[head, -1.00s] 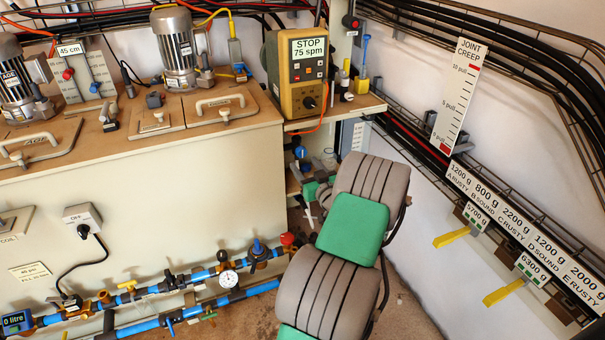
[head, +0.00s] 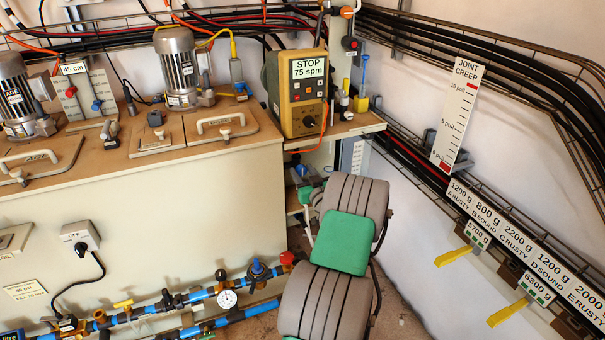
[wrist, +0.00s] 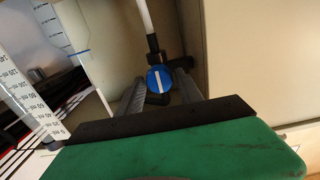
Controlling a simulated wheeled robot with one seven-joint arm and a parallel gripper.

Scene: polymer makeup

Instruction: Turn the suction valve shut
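A round blue valve knob (wrist: 160,79) with a white bar across its face sits under a pale vertical pipe in the wrist view. The bar is tilted a little off upright. My gripper (wrist: 161,88) has its two grey fingers apart, one on each side of the knob. I cannot tell whether they touch it or how deep it sits between them. No label on the knob shows. In the head view, my green and grey arm hides most of the gripper, in the recess below the STOP 75 spm box (head: 304,90).
A graduated clear tube (wrist: 28,95) stands left of my gripper in the wrist view. A pale panel wall (wrist: 245,60) is close on the right. In the head view, blue pipework (head: 200,296) with a gauge (head: 227,299) runs low left of my arm. A shelf edge (head: 345,128) overhangs the recess.

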